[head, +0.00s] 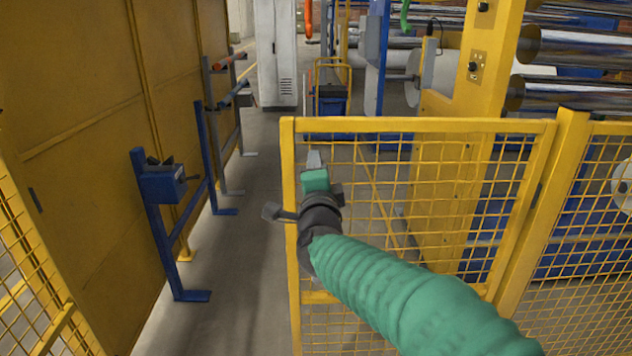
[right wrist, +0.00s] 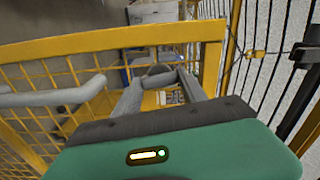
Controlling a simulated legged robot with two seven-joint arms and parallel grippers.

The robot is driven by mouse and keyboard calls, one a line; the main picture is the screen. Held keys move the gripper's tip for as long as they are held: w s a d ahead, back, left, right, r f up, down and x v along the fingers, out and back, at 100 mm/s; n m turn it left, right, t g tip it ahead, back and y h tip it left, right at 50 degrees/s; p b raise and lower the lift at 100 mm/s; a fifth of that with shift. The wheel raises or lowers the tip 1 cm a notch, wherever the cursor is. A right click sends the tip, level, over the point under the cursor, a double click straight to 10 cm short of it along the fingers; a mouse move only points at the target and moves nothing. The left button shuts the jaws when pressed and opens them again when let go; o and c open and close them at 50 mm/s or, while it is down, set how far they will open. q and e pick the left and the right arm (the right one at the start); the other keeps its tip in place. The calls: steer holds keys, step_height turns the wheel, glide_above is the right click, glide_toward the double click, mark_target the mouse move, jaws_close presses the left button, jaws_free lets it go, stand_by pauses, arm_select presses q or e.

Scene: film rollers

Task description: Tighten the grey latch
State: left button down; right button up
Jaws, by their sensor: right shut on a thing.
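The yellow mesh gate (head: 430,125) stands in the middle of the head view. My right arm in its green sleeve reaches from the lower right to the gate's left post. My right gripper (head: 314,160) is at that post, below the top rail. In the right wrist view its two grey fingers (right wrist: 160,78) are closed together around a grey piece, which seems to be part of the grey latch (right wrist: 50,97). The latch's bent bar sticks out to the left there, and also left of my wrist in the head view (head: 272,212). The exact contact is partly hidden. My left gripper is out of view.
A clear grey walkway (head: 225,270) runs left of the gate, beside a tall yellow wall (head: 75,100). Blue stands (head: 150,200) line that wall. Behind the gate are a yellow machine column (head: 480,80) and metal rollers (head: 575,45).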

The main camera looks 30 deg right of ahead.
steer(key=shift+f+m+b, duration=0.25)
steer(key=shift+m+b, duration=0.05)
steer(key=shift+m, duration=0.2)
steer(key=o, duration=1.1)
steer(key=shift+o, duration=1.3)
steer(key=shift+d+r, duration=0.1)
steer(key=shift+d, duration=0.05)
